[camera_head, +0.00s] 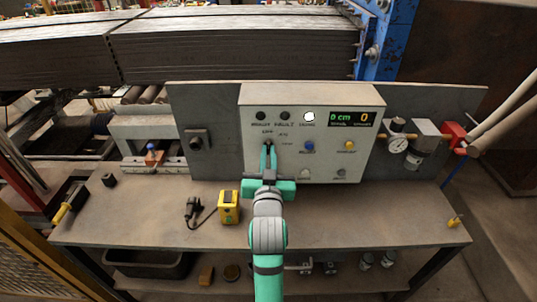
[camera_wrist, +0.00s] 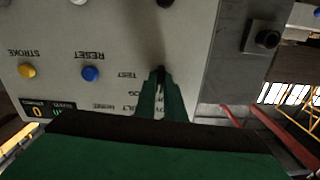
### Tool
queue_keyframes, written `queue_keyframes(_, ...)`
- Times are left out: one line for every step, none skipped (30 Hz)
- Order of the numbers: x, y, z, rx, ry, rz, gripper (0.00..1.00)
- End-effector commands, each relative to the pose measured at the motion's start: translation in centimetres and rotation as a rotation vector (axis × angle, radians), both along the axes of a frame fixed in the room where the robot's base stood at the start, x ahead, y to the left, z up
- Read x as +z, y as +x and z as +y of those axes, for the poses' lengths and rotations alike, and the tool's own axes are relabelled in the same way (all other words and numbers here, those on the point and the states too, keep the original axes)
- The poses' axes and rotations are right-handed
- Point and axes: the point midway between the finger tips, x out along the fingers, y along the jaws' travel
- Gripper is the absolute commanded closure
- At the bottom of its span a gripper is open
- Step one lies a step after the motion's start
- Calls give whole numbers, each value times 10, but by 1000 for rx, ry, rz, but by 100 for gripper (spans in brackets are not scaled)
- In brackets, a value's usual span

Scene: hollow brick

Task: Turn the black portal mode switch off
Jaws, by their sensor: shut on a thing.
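The grey control panel (camera_head: 318,170) stands at the back of the workbench. My green gripper (camera_head: 268,152) reaches up to the panel's left half, just below small position labels. In the wrist view, where the panel appears upside down, my fingertips (camera_wrist: 161,80) are closed around the small black portal mode switch (camera_wrist: 160,70). The fingers cover most of the switch, so which label it points to cannot be told. The label TEST (camera_wrist: 128,76) reads beside it in the wrist view.
A blue button (camera_head: 309,146) and a yellow button (camera_head: 349,146) sit right of my gripper. Above are dark round lamps, a lit white lamp (camera_head: 309,117) and a display (camera_head: 357,122).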

Motion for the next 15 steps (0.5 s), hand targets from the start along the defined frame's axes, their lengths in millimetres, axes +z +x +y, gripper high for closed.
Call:
queue_keyframes(0,0,0,-1,-19,1,100)
queue_keyframes(0,0,0,-1,-32,1,100)
queue_keyframes(0,0,0,-1,-45,1,100)
queue_keyframes(0,0,0,-1,-55,1,100)
queue_keyframes(0,0,0,-1,-63,1,100)
queue_keyframes(0,0,0,-1,-72,1,100)
queue_keyframes(0,0,0,0,-78,1,100)
queue_keyframes(0,0,0,0,-84,1,100)
queue_keyframes(0,0,0,-1,-89,1,100)
queue_keyframes(0,0,0,-1,-93,1,100)
queue_keyframes(0,0,0,-1,-95,1,100)
queue_keyframes(0,0,0,-1,-97,1,100)
queue_keyframes(0,0,0,-1,-98,1,100)
queue_keyframes(0,0,0,-1,-99,1,100)
queue_keyframes(0,0,0,-1,-100,1,100)
